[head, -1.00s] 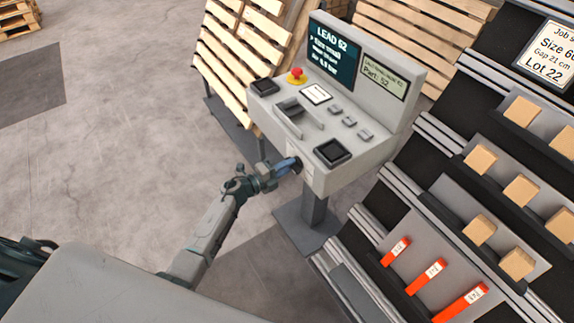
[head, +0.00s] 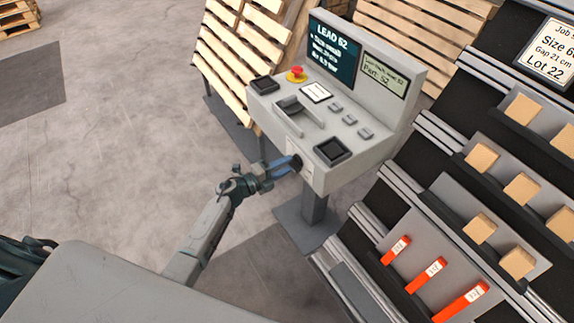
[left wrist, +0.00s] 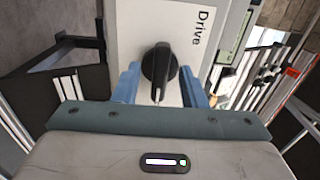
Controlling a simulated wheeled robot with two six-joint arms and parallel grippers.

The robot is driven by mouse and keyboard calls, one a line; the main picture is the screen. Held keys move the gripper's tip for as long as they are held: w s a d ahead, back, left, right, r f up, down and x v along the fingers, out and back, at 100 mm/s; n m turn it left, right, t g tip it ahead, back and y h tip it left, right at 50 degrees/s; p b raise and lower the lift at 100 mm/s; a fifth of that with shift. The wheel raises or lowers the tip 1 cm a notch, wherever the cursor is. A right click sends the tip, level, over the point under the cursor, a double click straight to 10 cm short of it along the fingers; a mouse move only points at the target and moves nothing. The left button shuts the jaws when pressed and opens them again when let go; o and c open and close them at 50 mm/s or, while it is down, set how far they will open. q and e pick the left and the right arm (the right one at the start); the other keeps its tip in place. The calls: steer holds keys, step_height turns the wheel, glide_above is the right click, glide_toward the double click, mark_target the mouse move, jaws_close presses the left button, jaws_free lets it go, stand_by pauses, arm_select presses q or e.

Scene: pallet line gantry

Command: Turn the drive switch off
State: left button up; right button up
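The drive switch (left wrist: 159,72) is a black rotary knob on the pale front face of the control console (head: 318,178). The word "Drive" is printed beside it in the left wrist view, turned sideways. Its raised grip runs roughly up and down in that view. In the head view the switch is small and dark at the console's front. My left gripper (left wrist: 160,80) is open, with one blue finger on each side of the knob and gaps between. In the head view the left gripper (head: 284,169) reaches the front face. My right gripper is not in view.
The console top carries a red emergency button (head: 296,75), black pads and small grey buttons. Wooden pallets (head: 240,60) lean behind it. A rack (head: 440,215) with wooden blocks and orange pieces stands close on the right.

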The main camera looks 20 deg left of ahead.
arm_select(q)
steer(key=b+v, duration=0.2)
steer(key=v, duration=0.7)
steer(key=shift+s, duration=0.2)
steer(key=shift+a, duration=0.1)
steer(key=s+a+f+n+g+y, duration=0.1)
steer(key=s+a+f+n+y, duration=0.25)
steer(key=s+f+n, duration=0.45)
steer(key=s+a+f+n+g+y, duration=0.2)
steer(key=s+f+n+y, duration=0.2)
steer(key=f, duration=0.9)
steer(key=s+a+f+n+g+y, duration=0.15)
steer(key=s+f+n+y, duration=0.35)
steer(key=f, duration=0.5)
steer(key=s+d+f+n+g, duration=0.1)
steer(key=s+f, duration=0.3)
steer(key=s, duration=0.6)
steer(key=s+d+f+n+g, duration=0.1)
steer(key=s+f+n+g, duration=0.3)
steer(key=s, duration=0.7)
steer(key=s+d+f+n+g, duration=0.1)
steer(key=s+f+n+g, duration=0.2)
steer(key=s+f, duration=0.3)
steer(key=s, duration=0.5)
steer(key=shift+s+f+h, duration=0.15)
steer(key=shift+s+h, duration=0.05)
steer(key=shift+h, duration=0.15)
steer(key=shift+w+g, duration=0.1)
steer(key=shift+g, duration=0.15)
